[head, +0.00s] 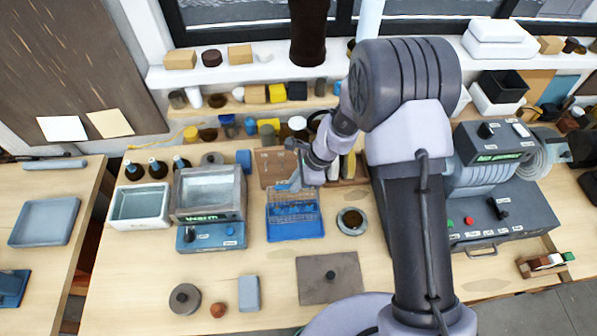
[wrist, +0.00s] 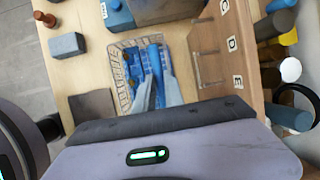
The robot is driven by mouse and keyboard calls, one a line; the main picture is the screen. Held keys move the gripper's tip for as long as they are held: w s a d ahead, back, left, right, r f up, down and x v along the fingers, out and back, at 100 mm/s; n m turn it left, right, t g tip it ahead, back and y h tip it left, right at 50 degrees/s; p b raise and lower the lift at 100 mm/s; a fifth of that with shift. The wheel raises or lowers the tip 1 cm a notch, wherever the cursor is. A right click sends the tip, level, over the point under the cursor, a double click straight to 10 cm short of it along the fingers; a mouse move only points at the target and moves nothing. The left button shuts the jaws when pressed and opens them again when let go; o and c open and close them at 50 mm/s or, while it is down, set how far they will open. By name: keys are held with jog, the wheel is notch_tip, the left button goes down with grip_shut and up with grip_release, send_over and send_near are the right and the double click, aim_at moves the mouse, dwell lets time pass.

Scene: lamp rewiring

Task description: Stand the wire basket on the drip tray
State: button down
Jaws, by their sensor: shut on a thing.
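The wire basket (head: 308,200) is a pale mesh frame over the blue drip tray (head: 290,232), near the middle of the bench. In the wrist view the basket (wrist: 118,72) looks upright, with blue showing through its mesh. My gripper (head: 294,184) reaches down at the basket's back side. In the wrist view my gripper (wrist: 156,75) has its fingers inside the basket's outline, shut on it by a blue part. The fingers hide part of the basket. I cannot tell whether its base touches the tray.
A wooden drawer unit (head: 272,167) stands close behind; its lettered front shows in the wrist view (wrist: 212,55). A heater box (head: 210,195) stands left, a round dish (head: 351,221) right.

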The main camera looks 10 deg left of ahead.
aim_at(297, 198)
jog(key=shift+w+d+f+b, duration=0.2)
jog(key=shift+w+f+b, duration=0.3)
jog(key=shift+f+b, duration=0.1)
jog(key=f+b, duration=0.4)
jog(key=f, duration=0.1)
jog(key=s+f+b, duration=0.1)
jog(key=f, duration=0.1)
jog(key=shift+a+f+b, duration=0.15)
jog(key=shift+f+b, duration=0.1)
jog(key=shift+b, duration=0.15)
jog(key=shift+w+f+b, duration=0.15)
jog(key=shift+f+b, duration=0.25)
jog(key=shift+b, duration=0.05)
jog(key=shift+f, duration=0.25)
jog(key=c, duration=1.3)
grip_release()
jog(key=shift+c, duration=0.2)
